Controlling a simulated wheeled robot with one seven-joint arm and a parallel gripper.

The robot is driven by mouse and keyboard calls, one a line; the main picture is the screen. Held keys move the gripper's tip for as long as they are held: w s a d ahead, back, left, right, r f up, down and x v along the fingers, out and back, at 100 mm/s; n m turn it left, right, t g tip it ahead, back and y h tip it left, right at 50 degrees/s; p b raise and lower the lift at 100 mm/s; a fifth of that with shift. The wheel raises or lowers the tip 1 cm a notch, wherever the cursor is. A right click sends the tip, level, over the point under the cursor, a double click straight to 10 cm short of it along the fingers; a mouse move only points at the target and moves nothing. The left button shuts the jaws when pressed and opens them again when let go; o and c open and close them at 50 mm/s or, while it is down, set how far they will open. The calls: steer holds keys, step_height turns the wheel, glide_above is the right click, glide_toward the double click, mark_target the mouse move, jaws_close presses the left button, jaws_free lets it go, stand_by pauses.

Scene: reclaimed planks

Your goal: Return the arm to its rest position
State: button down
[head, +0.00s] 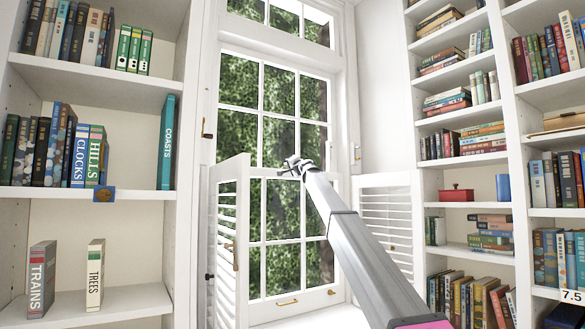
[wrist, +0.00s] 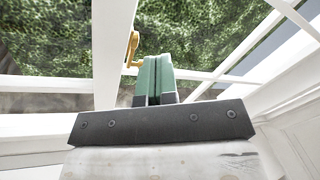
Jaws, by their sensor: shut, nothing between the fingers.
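My arm (head: 356,246) reaches up from the lower right of the head view toward the window. My gripper (head: 298,165) is at its far end, small in the picture, in front of the window panes. In the wrist view my gripper (wrist: 156,62) shows two green fingers pressed together with nothing between them. Behind the fingers are the white window frame, a brass latch (wrist: 132,48) and greenery outside.
A white bookshelf (head: 95,193) stands on the left, with books including TRAINS (head: 41,278), TREES (head: 95,274) and COASTS (head: 167,142). Another full bookshelf (head: 470,187) is on the right, holding a red box (head: 456,195). Half-height shutters (head: 228,240) stand open beside the window (head: 281,120).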

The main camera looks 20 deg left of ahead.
stand_by(0.4)
